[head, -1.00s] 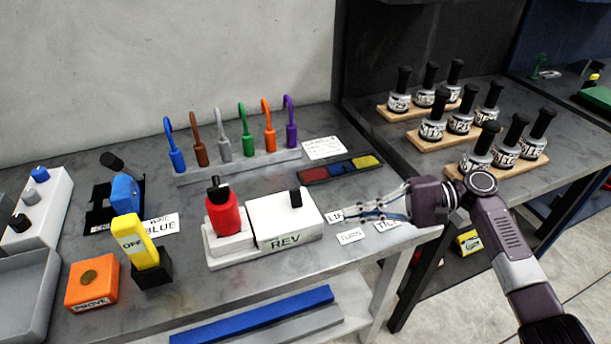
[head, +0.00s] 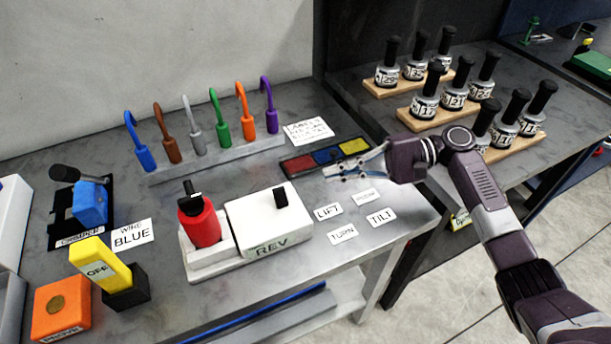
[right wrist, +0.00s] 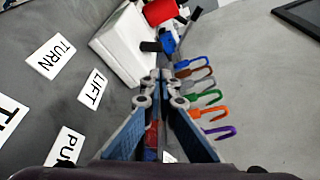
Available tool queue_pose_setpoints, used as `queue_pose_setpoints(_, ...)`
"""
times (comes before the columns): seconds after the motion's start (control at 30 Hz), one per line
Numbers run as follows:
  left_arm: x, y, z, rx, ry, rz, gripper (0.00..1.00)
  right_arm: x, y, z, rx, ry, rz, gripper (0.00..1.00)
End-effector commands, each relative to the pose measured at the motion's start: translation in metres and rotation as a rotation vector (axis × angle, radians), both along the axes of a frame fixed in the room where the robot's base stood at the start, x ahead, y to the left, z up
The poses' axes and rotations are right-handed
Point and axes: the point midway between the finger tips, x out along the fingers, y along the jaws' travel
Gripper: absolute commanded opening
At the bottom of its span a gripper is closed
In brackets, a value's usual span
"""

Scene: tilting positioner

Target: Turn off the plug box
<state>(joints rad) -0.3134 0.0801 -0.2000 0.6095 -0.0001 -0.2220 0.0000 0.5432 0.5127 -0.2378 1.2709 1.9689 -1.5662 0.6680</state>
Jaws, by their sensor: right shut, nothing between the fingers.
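A white box (head: 262,228) marked REV, which looks like the plug box, sits on the grey bench with a black knob or switch (head: 280,197) on top. A red plug-like part (head: 199,227) with a black top stands in a grey holder at its left. The white box (right wrist: 125,47) and its black knob (right wrist: 151,46) also show beyond the fingers in the right wrist view. My right gripper (head: 328,172) is shut and empty, to the right of and behind the box, apart from it, above the bench. In the right wrist view its fingertips (right wrist: 160,78) meet. My left gripper is out of view.
Cards LIFT (head: 327,212), TURN (head: 343,233) and TILT (head: 381,217) lie right of the box. A coloured tray (head: 298,166) and a row of coloured hooks (head: 199,140) are behind. A yellow OFF switch (head: 98,263) stands front left. Bottles (head: 424,105) stand on the right table.

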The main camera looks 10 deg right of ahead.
Motion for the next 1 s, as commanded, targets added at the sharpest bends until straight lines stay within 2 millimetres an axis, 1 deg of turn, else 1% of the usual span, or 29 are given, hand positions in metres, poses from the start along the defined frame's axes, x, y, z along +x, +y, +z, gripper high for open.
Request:
queue_pose_setpoints(0.13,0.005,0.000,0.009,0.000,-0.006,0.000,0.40,-0.001,0.022,0.000,0.002,0.001,0.003,0.00)
queue_pose_setpoints(0.37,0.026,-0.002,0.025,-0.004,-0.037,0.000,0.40,-0.002,0.064,-0.007,0.001,0.001,0.002,0.00)
queue_pose_setpoints(0.5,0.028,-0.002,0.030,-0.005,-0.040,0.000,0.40,-0.002,0.082,-0.011,0.001,0.001,0.002,0.00)
queue_pose_setpoints(0.6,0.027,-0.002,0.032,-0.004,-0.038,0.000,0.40,-0.002,0.090,-0.014,0.000,0.000,0.001,0.00)
queue_pose_setpoints(0.7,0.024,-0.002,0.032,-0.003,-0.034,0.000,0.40,-0.002,0.094,-0.015,-0.001,0.000,0.000,0.00)
queue_pose_setpoints(1.0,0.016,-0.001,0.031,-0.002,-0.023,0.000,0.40,-0.002,0.094,-0.016,-0.001,0.000,0.000,0.00)
